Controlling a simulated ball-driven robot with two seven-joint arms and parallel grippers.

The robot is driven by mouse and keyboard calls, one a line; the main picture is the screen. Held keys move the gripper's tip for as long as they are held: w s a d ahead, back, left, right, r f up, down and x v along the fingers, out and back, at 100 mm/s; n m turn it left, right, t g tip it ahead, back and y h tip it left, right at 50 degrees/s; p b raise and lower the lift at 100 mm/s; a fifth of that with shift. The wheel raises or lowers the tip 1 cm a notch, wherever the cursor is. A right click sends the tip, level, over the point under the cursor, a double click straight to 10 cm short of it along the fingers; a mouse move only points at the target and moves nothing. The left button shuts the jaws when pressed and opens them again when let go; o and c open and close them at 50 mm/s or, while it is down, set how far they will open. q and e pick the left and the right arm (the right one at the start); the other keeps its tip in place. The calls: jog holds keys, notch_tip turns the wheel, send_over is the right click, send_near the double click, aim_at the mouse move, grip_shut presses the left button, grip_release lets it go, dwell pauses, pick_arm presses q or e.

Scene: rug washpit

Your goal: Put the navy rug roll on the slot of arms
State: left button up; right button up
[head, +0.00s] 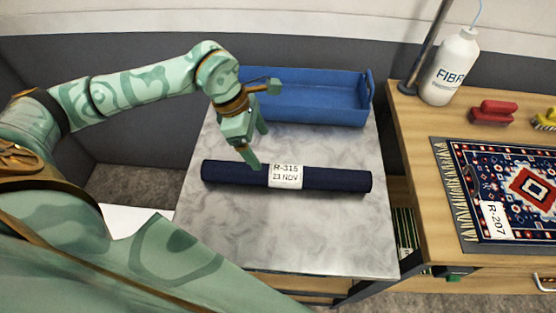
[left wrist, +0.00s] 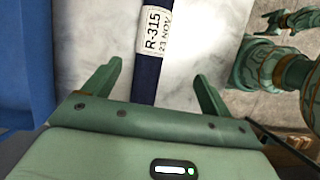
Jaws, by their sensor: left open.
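My left gripper (head: 259,149) is open and low over the roll, just left of the label. One finger is on the near side in the head view and overlaps the roll; I cannot tell whether it touches. In the left wrist view the two fingers (left wrist: 158,74) stand apart on either side of the roll. I see no slot of arms.
A blue tray (head: 310,111) stands at the table's back. A wooden bench (head: 415,160) on the right bears a patterned rug (head: 500,190), a white bottle (head: 450,70) and red brushes (head: 492,112). The marble tabletop (head: 290,235) is clear in front of the roll.

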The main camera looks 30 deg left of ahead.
pick_arm(q)
jog(key=s+d+r+g+h+p, duration=0.1)
jog(key=s+d+r+g+h, duration=0.2)
jog(key=s+d, duration=0.15)
jog(key=d+r+n+t+h+p, duration=0.2)
jog(key=d+r+n+t+h, duration=0.2)
jog(key=r+n+h, duration=0.75)
jog(key=w+a+f+n+t+y, duration=0.6)
jog(key=w+a+n+t+y, duration=0.15)
jog(key=n, duration=1.05)
jog(key=n+g+y, duration=0.4)
jog(key=n+g, duration=0.1)
jog(key=n, duration=0.4)
send_near(279, 171)
jog(key=b+x, duration=0.1)
jog(key=x, duration=0.7)
jog(key=shift+s, duration=0.1)
jog(key=b+x, duration=0.1)
jog(key=x, duration=0.4)
jog(key=shift+a+f, duration=0.1)
jog(key=c, duration=1.3)
jog(key=shift+c, duration=1.1)
